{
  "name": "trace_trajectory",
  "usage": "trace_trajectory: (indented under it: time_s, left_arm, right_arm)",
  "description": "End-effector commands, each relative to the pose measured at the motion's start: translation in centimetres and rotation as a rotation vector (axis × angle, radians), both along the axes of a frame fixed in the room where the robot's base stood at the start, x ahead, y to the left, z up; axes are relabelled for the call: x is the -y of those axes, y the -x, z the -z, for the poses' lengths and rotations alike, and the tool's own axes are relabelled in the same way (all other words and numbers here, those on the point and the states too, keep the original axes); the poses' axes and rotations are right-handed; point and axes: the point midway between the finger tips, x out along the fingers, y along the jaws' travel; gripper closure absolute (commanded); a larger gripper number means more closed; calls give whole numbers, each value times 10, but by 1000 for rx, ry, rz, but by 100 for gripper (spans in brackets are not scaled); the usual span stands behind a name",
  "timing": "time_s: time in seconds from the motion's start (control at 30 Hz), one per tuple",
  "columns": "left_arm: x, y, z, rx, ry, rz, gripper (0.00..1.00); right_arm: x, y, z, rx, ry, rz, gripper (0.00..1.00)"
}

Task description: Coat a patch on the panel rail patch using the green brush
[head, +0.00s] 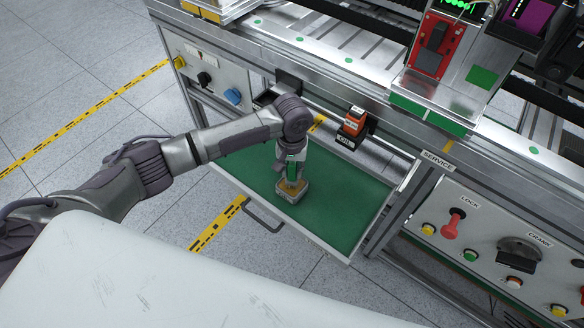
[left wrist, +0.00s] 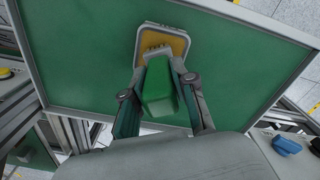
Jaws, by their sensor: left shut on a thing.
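My left gripper (head: 292,174) reaches down over the open drawer and is shut on the green brush. The brush's green block handle (left wrist: 159,92) sits between the two fingers in the left wrist view, with its pale bristle end (left wrist: 155,51) pointing away from the wrist. The bristle end is over a small grey-rimmed tray with a yellow-orange inside (left wrist: 176,43). In the head view this tray (head: 286,196) stands on the green drawer floor, under the gripper. I cannot tell whether the bristles touch the yellow surface. I cannot tell which surface is the rail patch. My right gripper is out of view.
The drawer (head: 340,207) has raised metal edges and a handle at the front. A metal bench rail (head: 330,57) runs above. A red device (head: 433,46) and a green square (head: 482,77) are at right.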

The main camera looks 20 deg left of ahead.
Motion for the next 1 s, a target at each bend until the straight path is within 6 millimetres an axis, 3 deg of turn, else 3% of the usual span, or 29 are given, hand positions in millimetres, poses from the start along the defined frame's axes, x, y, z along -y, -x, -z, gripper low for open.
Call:
trace_trajectory:
  time_s: [1.0]
  left_arm:
    - [0, 0, 1, -1, -1, 0, 100]
  right_arm:
    - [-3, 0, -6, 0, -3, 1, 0]
